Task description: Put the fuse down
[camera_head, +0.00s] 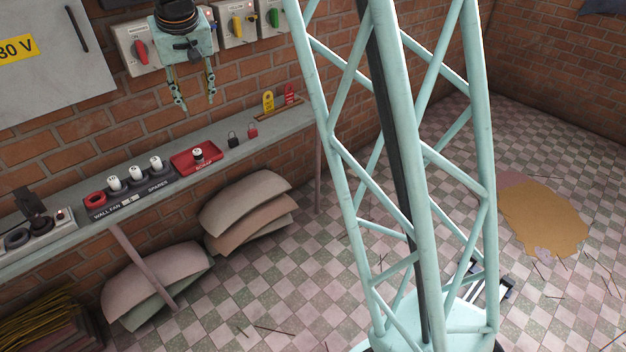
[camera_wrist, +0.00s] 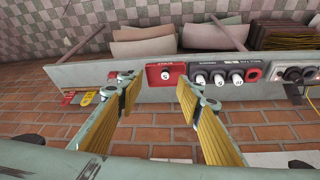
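A small fuse with a white top and dark body (camera_head: 198,154) stands in the red tray (camera_head: 183,168) on the wall shelf; it also shows in the wrist view (camera_wrist: 165,76). My gripper (camera_head: 196,101) hangs in front of the wall above the shelf, pointing down, well clear of the tray. In the wrist view its two yellow-padded fingers (camera_wrist: 160,88) are spread wide with nothing between them. A dark holder (camera_head: 130,197) left of the tray bears several white fuses (camera_head: 135,172) and a red ring (camera_head: 95,198) with no fuse in it.
Black and red padlocks (camera_head: 233,139) and tags (camera_head: 268,101) lie right of the tray. A socket block (camera_head: 38,228) is at the shelf's left. Rotary switch boxes (camera_head: 237,27) are on the brick wall by my gripper. Sacks (camera_head: 245,205) lie below the shelf (camera_head: 285,124).

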